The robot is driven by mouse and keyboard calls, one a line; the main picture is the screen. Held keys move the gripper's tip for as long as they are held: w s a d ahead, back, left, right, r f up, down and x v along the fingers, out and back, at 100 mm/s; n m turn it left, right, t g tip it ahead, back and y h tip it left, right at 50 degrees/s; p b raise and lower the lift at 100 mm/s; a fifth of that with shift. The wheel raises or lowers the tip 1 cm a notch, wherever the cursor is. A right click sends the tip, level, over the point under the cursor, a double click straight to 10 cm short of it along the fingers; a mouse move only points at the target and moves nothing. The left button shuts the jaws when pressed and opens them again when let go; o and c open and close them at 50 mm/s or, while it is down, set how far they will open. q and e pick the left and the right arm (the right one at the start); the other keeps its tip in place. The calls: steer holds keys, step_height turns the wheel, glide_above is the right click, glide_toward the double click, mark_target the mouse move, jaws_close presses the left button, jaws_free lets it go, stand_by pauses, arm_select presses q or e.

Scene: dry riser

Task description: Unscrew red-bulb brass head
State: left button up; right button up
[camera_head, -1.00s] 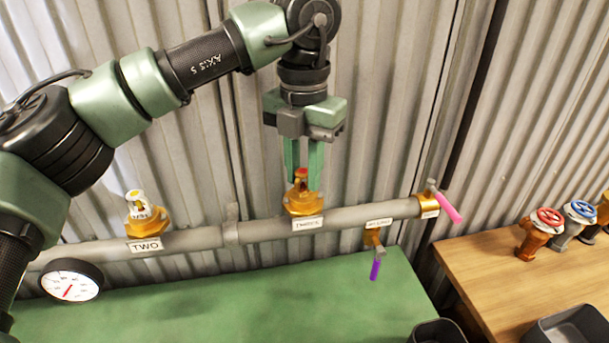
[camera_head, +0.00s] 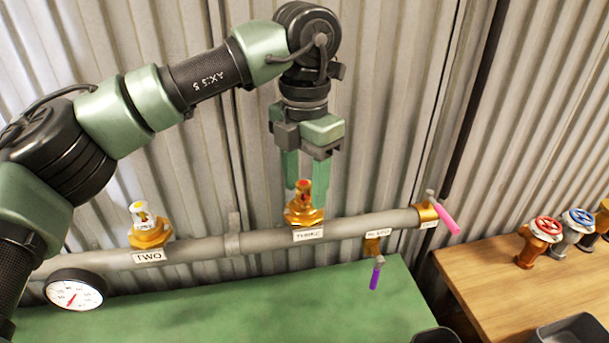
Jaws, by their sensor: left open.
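The brass head with a red bulb (camera_head: 304,198) stands upright on the grey pipe (camera_head: 350,228), above a label that seems to read THREE. My left gripper (camera_head: 306,184) points down at it from above. A second brass head (camera_head: 149,230) with a white top and a yellow bulb stands on the pipe to the left, above the label TWO. My right gripper is not in view.
A pressure gauge (camera_head: 75,290) hangs at the pipe's left. A purple-handled valve (camera_head: 375,274) and a pink-handled valve (camera_head: 446,217) sit at the right. Red and blue wheel valves (camera_head: 541,236) stand on the wooden table (camera_head: 480,270). A green bench top (camera_head: 220,310) lies below.

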arm_select(q)
steer(key=shift+m, duration=1.1)
steer(key=m+p, duration=0.1)
steer(key=m, duration=0.2)
steer(key=shift+r+m+p, duration=0.1)
steer(key=shift+m+p, duration=0.2)
steer(key=shift+m, duration=1)
steer(key=shift+m+p, duration=0.45)
steer(key=shift+m, duration=0.55)
steer(key=m, duration=0.3)
steer(key=shift+s+m, duration=0.1)
steer(key=shift+m, duration=0.2)
